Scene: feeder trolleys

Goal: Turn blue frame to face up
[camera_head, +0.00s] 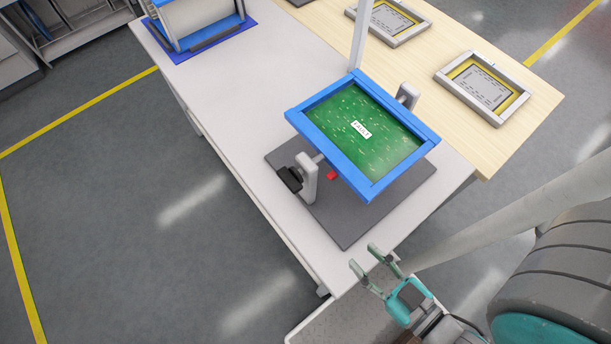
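The blue frame (315,141) is held between two grey posts on a dark grey base plate (347,232). Its green board (375,140) with a small white label shows on the side toward the camera, and the frame looks slightly tilted. A black knob (289,179) sits at the left post (307,178). A small red part (332,175) shows under the frame's lower left edge. My gripper (367,258) is at the bottom, in front of the base plate and apart from the frame. Its two fingers are spread with nothing between them.
The fixture stands on a white table (225,116). A wooden table (505,147) beside it bears grey frames with yellow insides (484,87). A blue rack (203,41) stands at the back left. A pale upright pole (359,36) rises behind the frame. The left floor is clear.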

